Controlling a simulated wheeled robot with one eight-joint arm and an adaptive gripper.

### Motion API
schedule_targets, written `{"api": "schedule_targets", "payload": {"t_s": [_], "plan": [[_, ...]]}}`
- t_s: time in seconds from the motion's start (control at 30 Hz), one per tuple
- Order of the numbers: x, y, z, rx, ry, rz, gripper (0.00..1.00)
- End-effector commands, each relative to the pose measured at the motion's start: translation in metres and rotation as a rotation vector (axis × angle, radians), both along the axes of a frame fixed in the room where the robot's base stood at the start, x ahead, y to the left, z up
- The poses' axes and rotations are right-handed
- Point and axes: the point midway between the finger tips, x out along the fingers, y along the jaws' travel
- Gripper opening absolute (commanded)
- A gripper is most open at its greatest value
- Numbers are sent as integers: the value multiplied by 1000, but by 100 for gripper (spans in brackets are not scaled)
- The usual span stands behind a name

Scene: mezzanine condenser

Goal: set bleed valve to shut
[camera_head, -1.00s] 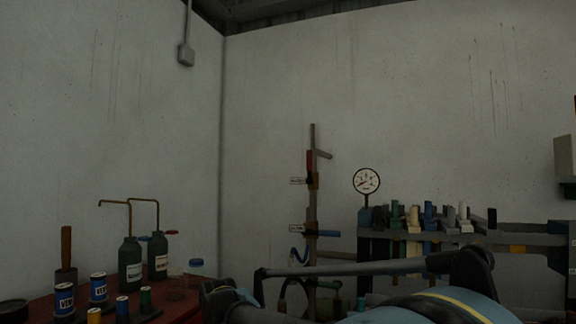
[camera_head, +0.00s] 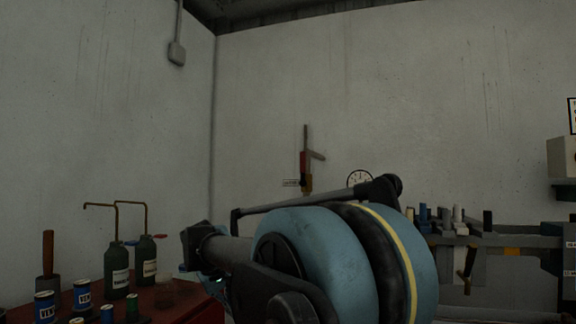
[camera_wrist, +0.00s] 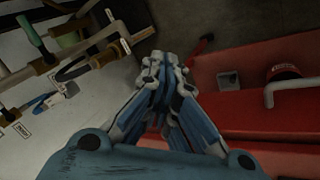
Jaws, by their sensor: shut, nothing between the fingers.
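A vertical pipe (camera_head: 306,138) stands against the back wall, with a red valve handle (camera_head: 303,160) pointing up and a small label (camera_head: 291,183) beside it. My arm hides the lower pipe in the head view. In the wrist view, brass pipework (camera_wrist: 78,52) at the upper left carries a green handle (camera_wrist: 35,38), a blue handle (camera_wrist: 42,104) and small labels. The labels are too small to read, so I cannot tell which is the bleed valve. My gripper (camera_wrist: 164,64) is shut and empty, apart from the pipework and to its right in the wrist view.
A red bench (camera_head: 190,309) at the lower left holds dark bottles (camera_head: 118,266), cans (camera_head: 82,292) and a jar. It lies close to my gripper's right in the wrist view. A round gauge (camera_head: 359,178) and a rack (camera_head: 480,240) of coloured tools stand right of the pipe.

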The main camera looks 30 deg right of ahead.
Motion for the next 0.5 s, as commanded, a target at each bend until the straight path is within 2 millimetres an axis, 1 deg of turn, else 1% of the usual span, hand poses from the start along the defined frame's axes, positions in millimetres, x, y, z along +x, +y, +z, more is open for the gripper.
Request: {"api": "schedule_targets", "payload": {"t_s": [0.03,0.07,0.1,0.17,0.2,0.27,0.3,0.37,0.4,0.47,0.5], "plan": [[17,-17,28,-68,0,-8,0],[26,-27,44,-109,1,-11,0],[37,-41,65,-165,1,-16,0],[55,-60,97,-249,3,-21,0],[66,-73,119,-304,4,-26,0],[84,-91,152,-388,8,-32,0],[96,-103,175,-445,10,-35,0],[113,-119,208,-529,13,-40,0],[125,-129,231,-583,16,-43,0],[143,-144,265,-668,22,-47,0],[154,-153,287,-724,26,-49,0]]}}
